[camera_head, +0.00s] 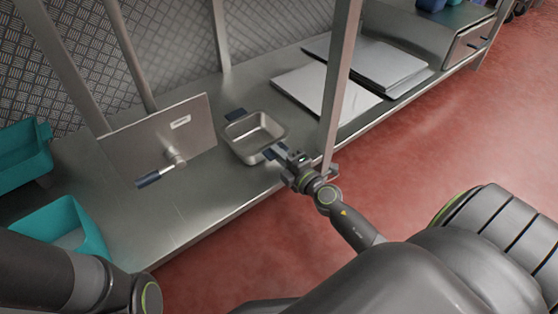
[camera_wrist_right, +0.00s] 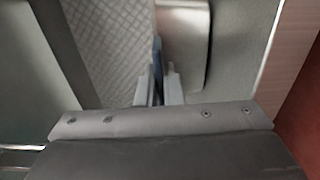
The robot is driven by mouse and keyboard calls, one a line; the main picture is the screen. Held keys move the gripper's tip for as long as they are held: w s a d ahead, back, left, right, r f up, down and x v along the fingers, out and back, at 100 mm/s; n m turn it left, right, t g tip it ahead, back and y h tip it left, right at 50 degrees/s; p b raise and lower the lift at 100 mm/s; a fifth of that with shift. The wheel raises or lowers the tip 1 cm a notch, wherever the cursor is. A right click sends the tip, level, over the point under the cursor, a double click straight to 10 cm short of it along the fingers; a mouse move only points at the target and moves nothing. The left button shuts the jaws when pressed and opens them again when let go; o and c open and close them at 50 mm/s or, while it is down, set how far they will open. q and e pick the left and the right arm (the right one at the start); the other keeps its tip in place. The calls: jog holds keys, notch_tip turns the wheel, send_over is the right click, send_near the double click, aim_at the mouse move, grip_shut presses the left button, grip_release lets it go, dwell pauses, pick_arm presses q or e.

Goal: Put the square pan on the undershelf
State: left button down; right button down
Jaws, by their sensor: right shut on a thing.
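The square pan (camera_head: 246,142) is a shallow steel pan with two dark blue handles. It is level at the undershelf (camera_head: 190,208), a long steel surface; I cannot tell whether it touches the shelf or hangs just above it. My right gripper (camera_head: 276,152) is shut on the pan's near handle, at the shelf's front edge. In the right wrist view the blue handle (camera_wrist_right: 157,58) lies between the two fingers of the gripper (camera_wrist_right: 159,84), with the pan's side (camera_wrist_right: 186,42) beyond. My left arm shows at the lower left, but its gripper is out of the picture.
A steel plate (camera_head: 150,135) with a blue-handled lever stands left of the pan. Teal bins (camera_head: 84,222) are at the far left. A steel post (camera_head: 338,90) rises close right of my right gripper. Flat sheets (camera_head: 330,95) lie behind it.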

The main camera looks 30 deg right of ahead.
jog(key=shift+f, duration=0.25)
jog(key=c, duration=1.6)
grip_release()
jog(key=shift+o, duration=0.2)
jog(key=shift+r, duration=0.1)
jog(key=shift+s+r, duration=0.1)
jog(key=s+d+b, duration=0.1)
jog(key=s+b, duration=0.2)
jog(key=s, duration=0.8)
jog(key=shift+s, duration=0.4)
